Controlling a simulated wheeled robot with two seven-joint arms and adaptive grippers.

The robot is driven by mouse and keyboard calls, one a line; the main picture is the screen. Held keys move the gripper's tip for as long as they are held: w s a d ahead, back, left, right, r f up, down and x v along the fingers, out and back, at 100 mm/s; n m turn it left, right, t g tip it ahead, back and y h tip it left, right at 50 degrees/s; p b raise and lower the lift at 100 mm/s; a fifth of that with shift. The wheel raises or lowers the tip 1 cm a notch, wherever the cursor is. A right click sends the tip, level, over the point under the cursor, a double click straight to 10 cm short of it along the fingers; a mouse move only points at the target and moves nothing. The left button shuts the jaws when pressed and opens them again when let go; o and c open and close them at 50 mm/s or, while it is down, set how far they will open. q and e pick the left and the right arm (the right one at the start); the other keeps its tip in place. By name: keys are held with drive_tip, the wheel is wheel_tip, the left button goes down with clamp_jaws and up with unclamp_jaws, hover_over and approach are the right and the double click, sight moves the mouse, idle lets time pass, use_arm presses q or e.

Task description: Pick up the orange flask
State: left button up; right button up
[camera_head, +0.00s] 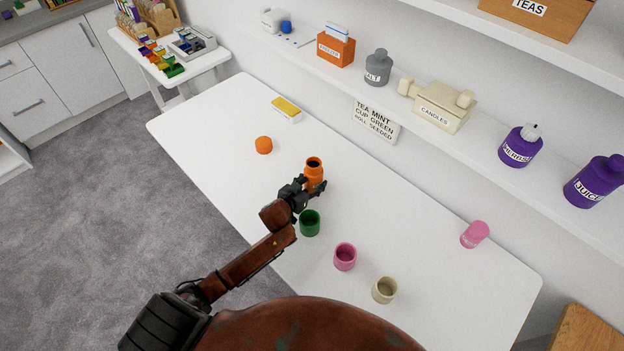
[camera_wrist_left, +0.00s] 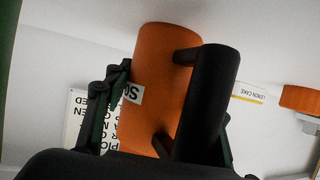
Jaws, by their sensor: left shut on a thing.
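The orange flask (camera_head: 314,168) is near the middle of the white table in the head view, with its dark open mouth facing up. My left gripper (camera_head: 307,193) is at its near side and shut on it. In the left wrist view the flask (camera_wrist_left: 158,75) fills the middle, with a black handle (camera_wrist_left: 208,100) and a partly hidden white label. The fingers of my left gripper (camera_wrist_left: 165,125) lie on either side of the flask and handle. Whether the flask touches the table is hidden. My right gripper is not in view.
A green cup (camera_head: 310,223) stands close to my left gripper. A pink cup (camera_head: 345,257), a cream cup (camera_head: 384,290) and a pink container (camera_head: 474,235) stand to the right. An orange lid (camera_head: 263,145) and yellow box (camera_head: 287,109) lie to the left. A shelf (camera_head: 465,145) runs above.

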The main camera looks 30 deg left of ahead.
sight(307, 171)
use_arm(q)
drive_tip(key=c, duration=0.7)
drive_tip(key=shift+r, duration=0.1)
drive_tip(key=shift+r, duration=0.55)
wheel_tip(307, 171, up, 2)
drive_tip(key=shift+r+p, duration=0.15)
drive_tip(key=shift+p, duration=0.25)
drive_tip(key=s+r, duration=0.1)
drive_tip(key=s+a+r+p, duration=0.1)
drive_tip(key=r, duration=0.1)
drive_tip(key=s+r, duration=0.1)
drive_tip(key=s, duration=0.1)
drive_tip(key=shift+a+r, duration=0.25)
drive_tip(key=shift+r, duration=0.15)
drive_tip(key=v, duration=0.3)
drive_tip(key=a+v, duration=0.1)
drive_tip(key=v, duration=0.3)
drive_tip(key=a+p+v, duration=0.1)
drive_tip(key=v, duration=0.2)
drive_tip(key=shift+a+r, duration=0.15)
drive_tip(key=shift+r, duration=0.25)
